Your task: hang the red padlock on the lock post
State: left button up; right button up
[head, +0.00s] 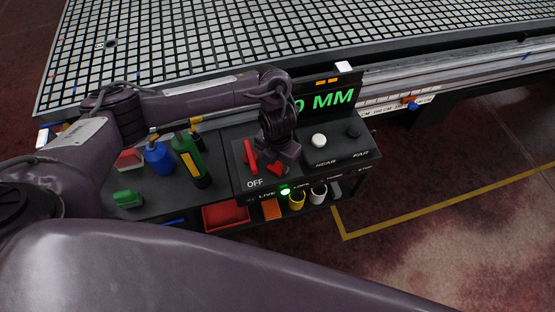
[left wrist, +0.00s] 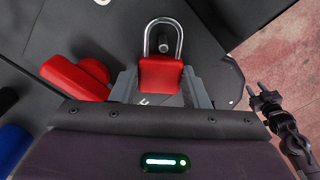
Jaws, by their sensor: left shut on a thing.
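The red padlock (left wrist: 160,76) is between the fingers of my left gripper (left wrist: 160,90), which is shut on its body. Its silver shackle points away from my wrist, and the dark lock post (left wrist: 166,40) shows inside the shackle's loop in the left wrist view. I cannot tell whether the shackle is around the post or above it. In the head view my left gripper (head: 278,152) is over the control panel, with the padlock (head: 276,168) at its tips. A dark jointed part (left wrist: 285,120) at the right of the left wrist view may be my right gripper; its jaws are unclear.
A red switch handle (head: 249,156), marked OFF, stands close left of the padlock. A white knob (head: 318,140) is to the right, with a green display (head: 325,100) behind. A green bottle (head: 190,160) and blue bottle (head: 158,157) stand left. The grid table (head: 220,35) is behind.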

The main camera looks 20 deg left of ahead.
pick_arm(q)
jog(key=o, duration=1.2)
jog(key=shift+c, duration=0.2)
notch_tip(320, 180, up, 8)
jog(key=shift+f+p, duration=0.1)
jog(key=shift+p, duration=0.95)
